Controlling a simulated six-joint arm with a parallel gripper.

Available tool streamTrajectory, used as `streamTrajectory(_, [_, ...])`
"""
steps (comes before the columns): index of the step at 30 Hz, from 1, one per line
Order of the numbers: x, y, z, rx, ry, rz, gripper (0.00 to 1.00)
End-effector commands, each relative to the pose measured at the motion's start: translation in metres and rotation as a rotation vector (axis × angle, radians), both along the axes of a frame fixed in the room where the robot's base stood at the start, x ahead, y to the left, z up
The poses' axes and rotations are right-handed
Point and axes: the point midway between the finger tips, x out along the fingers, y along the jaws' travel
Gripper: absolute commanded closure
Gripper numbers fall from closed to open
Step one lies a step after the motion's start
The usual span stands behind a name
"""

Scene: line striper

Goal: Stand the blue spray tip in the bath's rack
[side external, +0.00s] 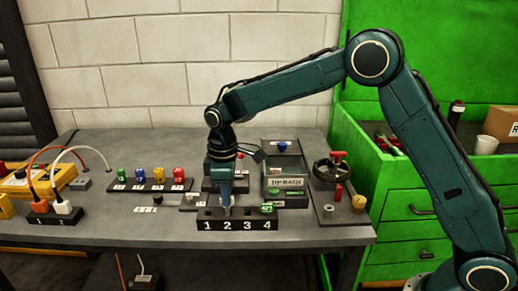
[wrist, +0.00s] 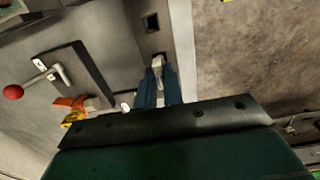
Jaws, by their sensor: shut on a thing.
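My gripper (side external: 226,207) points down at the black numbered block (side external: 238,224), about over the slot marked 2. In the wrist view my gripper (wrist: 158,82) is shut on a pale grey piece (wrist: 147,73), at or just above a square slot; I cannot tell how deep it sits. No blue shows on this piece. The tip bath (side external: 286,182) is a dark box with a label, right of my gripper. A small blue part (side external: 281,146) stands at its back; I cannot tell if it is the spray tip. The bath's rack is not clearly seen.
A green labelled piece (side external: 268,208) sits at slot 4. Coloured bottles (side external: 140,174) stand in a row at left. A valve wheel with a red handle (side external: 337,157) is right of the bath. The bench front left of the block is mostly clear.

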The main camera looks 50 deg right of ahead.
Motion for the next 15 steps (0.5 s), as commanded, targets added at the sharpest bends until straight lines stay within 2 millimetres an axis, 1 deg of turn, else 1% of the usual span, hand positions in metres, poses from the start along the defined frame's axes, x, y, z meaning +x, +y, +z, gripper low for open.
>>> streamTrajectory(15, [0.0,0.0,0.019,0.0,0.0,0.0,1.0])
